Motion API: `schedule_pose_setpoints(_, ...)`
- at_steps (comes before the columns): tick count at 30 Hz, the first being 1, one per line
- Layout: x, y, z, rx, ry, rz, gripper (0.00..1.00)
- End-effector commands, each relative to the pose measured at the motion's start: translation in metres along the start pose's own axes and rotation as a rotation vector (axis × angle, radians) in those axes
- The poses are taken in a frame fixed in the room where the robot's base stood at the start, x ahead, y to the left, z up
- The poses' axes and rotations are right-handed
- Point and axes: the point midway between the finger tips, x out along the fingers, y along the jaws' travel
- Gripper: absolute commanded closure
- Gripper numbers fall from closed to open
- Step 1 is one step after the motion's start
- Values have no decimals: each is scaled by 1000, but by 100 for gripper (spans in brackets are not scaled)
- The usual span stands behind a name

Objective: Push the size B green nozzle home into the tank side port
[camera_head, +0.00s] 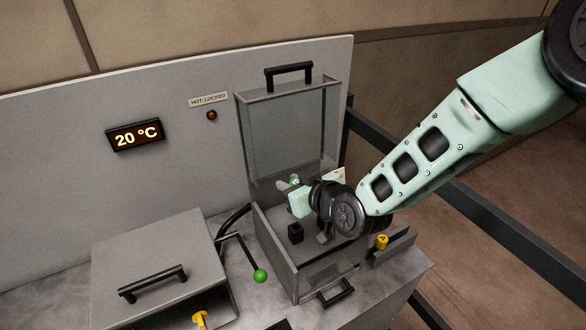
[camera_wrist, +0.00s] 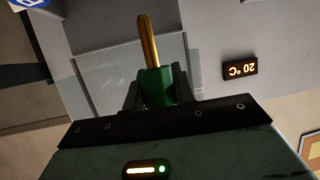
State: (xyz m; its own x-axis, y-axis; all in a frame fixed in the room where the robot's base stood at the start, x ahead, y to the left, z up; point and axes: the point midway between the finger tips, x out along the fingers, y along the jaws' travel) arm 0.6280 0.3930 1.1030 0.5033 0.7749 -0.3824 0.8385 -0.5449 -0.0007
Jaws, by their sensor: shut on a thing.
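The green nozzle (camera_wrist: 157,88) with its long brass tip is between the two fingers of my gripper (camera_wrist: 158,80) in the wrist view. My gripper is shut on its green body, and the brass tip points away from the gripper. In the head view my gripper (camera_head: 291,184) is inside the open clear-walled tank (camera_head: 273,255), near its back, and a small patch of the green nozzle (camera_head: 295,180) shows there with a white mark. The side port cannot be made out in either view, so I cannot tell whether the tip touches it.
The tank's clear lid (camera_head: 285,130) stands raised. A black block (camera_head: 295,232) is inside the tank. A yellow nozzle (camera_head: 382,241) is in a grey holder at right; another yellow part (camera_head: 200,318) is at front. A green-knobbed lever (camera_head: 260,276) and handled grey box (camera_head: 150,262) stand left.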

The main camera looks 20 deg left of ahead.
Motion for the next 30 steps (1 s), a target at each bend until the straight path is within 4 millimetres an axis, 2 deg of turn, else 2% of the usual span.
schedule_pose_setpoints(18, 0, 0, 2, -1, 2, -1, 97)
schedule_pose_setpoints(30, 15, -1, 37, 0, 1, -2, 97)
